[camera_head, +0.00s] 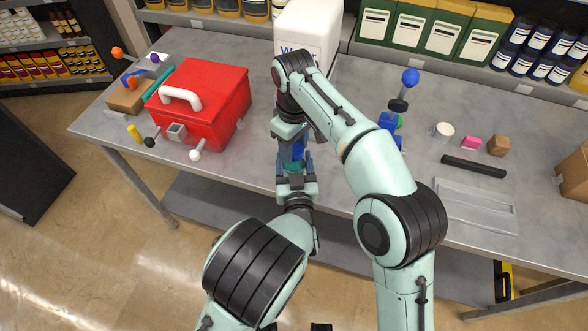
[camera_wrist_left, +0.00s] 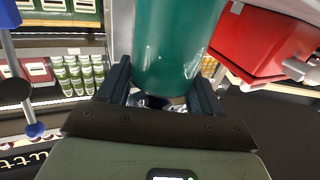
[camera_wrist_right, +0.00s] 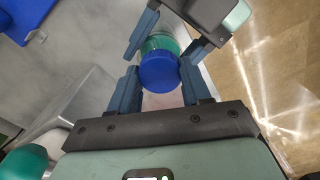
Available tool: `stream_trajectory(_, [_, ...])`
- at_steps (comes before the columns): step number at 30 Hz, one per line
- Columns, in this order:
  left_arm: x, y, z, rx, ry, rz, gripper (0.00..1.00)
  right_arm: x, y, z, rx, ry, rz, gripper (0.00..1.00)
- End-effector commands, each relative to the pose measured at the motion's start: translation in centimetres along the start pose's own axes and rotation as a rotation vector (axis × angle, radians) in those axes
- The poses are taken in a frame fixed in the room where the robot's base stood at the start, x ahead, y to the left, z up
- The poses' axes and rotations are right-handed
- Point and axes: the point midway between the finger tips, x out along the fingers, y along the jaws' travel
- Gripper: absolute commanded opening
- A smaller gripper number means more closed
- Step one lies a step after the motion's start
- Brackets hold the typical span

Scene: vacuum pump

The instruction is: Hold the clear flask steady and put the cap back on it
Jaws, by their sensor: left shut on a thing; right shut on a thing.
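The flask (camera_head: 293,168) looks green and stands at the table's front edge, largely hidden by my grippers. It fills the left wrist view as a teal-green cylinder (camera_wrist_left: 168,42). My left gripper (camera_head: 296,178) is shut on it from the front. The blue cap (camera_head: 298,151) is in my right gripper (camera_head: 291,138), which reaches down from above and is shut on it. In the right wrist view the cap (camera_wrist_right: 160,72) sits between my right fingers, in line with the flask (camera_wrist_right: 160,43) behind it. I cannot tell whether the cap touches the flask.
Shelves line the back.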

Motion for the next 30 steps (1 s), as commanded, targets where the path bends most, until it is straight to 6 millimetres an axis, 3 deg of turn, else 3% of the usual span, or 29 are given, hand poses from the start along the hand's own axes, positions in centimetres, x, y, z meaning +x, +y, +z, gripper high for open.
stream_trajectory(1, [0.0, 0.0, 0.0, 0.0, 0.001, 0.0, 0.0, 0.0, 0.0, 0.0, 0.0, 0.0, 0.0, 0.57])
stream_trajectory(3, [0.0, 0.0, 0.0, 0.0, 0.001, 0.0, 0.0, 0.0, 0.0, 0.0, -0.001, 0.0, 0.0, 0.77])
stream_trajectory(14, [0.0, 0.0, 0.0, 0.0, 0.001, 0.0, 0.0, -0.4, 0.0, -0.1, -0.001, 0.002, 0.001, 0.77])
stream_trajectory(24, [0.0, 0.0, 0.0, 0.0, 0.001, 0.0, 0.0, -5.2, 0.0, -0.1, 0.001, 0.003, 0.001, 0.77])
stream_trajectory(30, [0.0, 0.0, 0.0, 0.0, 0.001, 0.0, 0.0, -6.8, 0.0, -0.1, -0.001, 0.001, 0.001, 0.77])
